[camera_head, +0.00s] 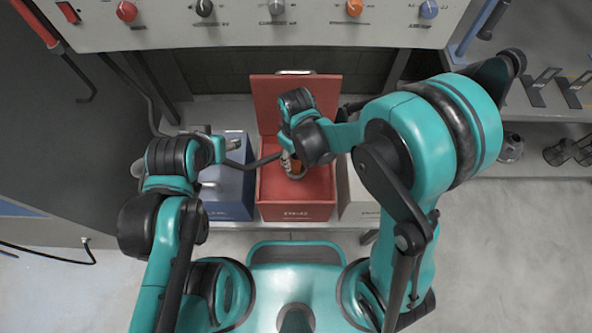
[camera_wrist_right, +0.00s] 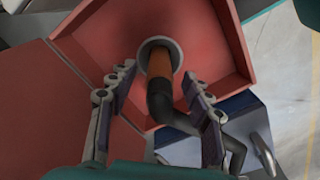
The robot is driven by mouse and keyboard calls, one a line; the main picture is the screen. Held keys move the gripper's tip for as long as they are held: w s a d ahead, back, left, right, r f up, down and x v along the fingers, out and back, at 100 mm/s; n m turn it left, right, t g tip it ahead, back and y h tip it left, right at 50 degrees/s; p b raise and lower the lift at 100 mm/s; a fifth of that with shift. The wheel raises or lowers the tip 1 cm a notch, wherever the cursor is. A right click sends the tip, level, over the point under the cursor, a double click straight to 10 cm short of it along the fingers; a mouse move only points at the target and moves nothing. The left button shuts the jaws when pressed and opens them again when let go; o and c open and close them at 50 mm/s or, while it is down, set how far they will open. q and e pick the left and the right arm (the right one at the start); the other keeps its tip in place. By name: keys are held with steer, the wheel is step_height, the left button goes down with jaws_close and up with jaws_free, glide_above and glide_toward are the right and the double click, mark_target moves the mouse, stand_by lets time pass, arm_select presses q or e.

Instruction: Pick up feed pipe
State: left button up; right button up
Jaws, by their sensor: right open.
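The feed pipe (camera_wrist_right: 161,98) shows in the right wrist view as a dark bent pipe with an orange section. Its orange end stands in a light grey ring in the red box (camera_wrist_right: 215,45). In the head view its dark arm (camera_head: 262,161) runs left out of the red box (camera_head: 297,212). My right gripper (camera_wrist_right: 158,78) is open, with one finger on each side of the pipe; whether they touch it I cannot tell. It also shows over the box in the head view (camera_head: 291,163). My left gripper (camera_head: 232,146) is near the pipe's left end; its jaw state is unclear.
A blue box (camera_head: 228,195) stands left of the red box and a pale box (camera_head: 356,197) stands right of it. The red lid (camera_head: 265,100) is raised behind. A panel with several knobs (camera_head: 275,25) hangs above. A grey shelf (camera_head: 545,150) is at right.

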steer(key=shift+f, duration=0.65)
steer(key=shift+r, duration=0.1)
jaws_close()
step_height(320, 180, up, 20)
steer(key=p, duration=0.7)
steer(key=shift+p, duration=0.35)
